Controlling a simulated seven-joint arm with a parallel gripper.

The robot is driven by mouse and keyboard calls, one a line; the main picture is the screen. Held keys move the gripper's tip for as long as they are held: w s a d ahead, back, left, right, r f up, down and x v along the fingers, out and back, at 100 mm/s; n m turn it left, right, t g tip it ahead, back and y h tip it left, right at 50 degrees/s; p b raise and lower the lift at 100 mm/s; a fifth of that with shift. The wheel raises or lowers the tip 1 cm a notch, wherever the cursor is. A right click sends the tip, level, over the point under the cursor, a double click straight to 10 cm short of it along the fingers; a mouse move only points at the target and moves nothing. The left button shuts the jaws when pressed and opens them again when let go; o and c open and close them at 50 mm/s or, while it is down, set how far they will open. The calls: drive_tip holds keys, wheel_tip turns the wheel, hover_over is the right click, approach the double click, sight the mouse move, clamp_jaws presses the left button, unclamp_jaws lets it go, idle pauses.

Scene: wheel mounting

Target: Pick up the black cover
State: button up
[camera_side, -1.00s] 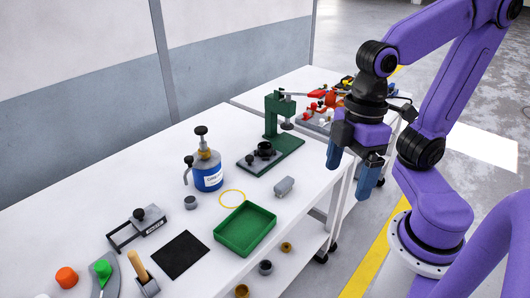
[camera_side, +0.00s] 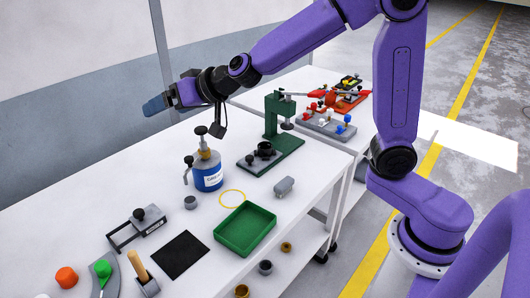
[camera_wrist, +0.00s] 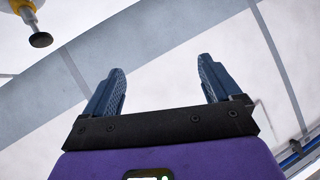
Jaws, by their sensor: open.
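I cannot tell for sure which item is the black cover. A small round black part (camera_side: 265,148) sits on the grey plate (camera_side: 248,163) by the green press. My gripper (camera_side: 150,106) is high above the far left side of the table, beyond the blue bottle, pointing left. In the wrist view my gripper (camera_wrist: 161,66) shows two blue fingers spread apart with nothing between them. No round black part on the plate shows in the wrist view.
The blue bottle (camera_side: 208,176) with its tall plunger stands near the gripper; its dark knob (camera_wrist: 40,40) shows in the wrist view. The green press (camera_side: 275,120), green tray (camera_side: 245,242), black mat (camera_side: 180,254) and yellow ring (camera_side: 232,192) occupy the white table.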

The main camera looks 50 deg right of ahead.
drive_tip(key=w+d+f+m+h, duration=0.1)
drive_tip(key=w+d+m+h, duration=0.35)
drive_tip(key=d, duration=0.25)
drive_tip(key=w+d+f+m+h, duration=0.1)
drive_tip(key=w+d+m+h, duration=0.2)
drive_tip(key=d+h, duration=0.4)
drive_tip(key=s+d+f+m+g+h, duration=0.2)
drive_tip(key=s+d+m+g+h, duration=0.1)
drive_tip(key=d, duration=0.3)
drive_tip(key=s+d+f+m+g+h, duration=0.2)
drive_tip(key=d+m+g+h, duration=0.1)
drive_tip(key=d, duration=0.3)
approach(267, 144)
drive_tip(key=shift+r+y+x, duration=0.1)
drive_tip(key=shift+y+x, duration=0.05)
drive_tip(key=shift+x, duration=0.35)
drive_tip(key=shift+r+y+x, duration=0.1)
drive_tip(key=shift+r+x, duration=0.05)
drive_tip(key=shift+x, duration=0.35)
drive_tip(key=shift+n, duration=0.25)
drive_tip(key=shift+x, duration=2.75)
drive_tip(key=shift+f, duration=0.2)
drive_tip(key=c, duration=1.2)
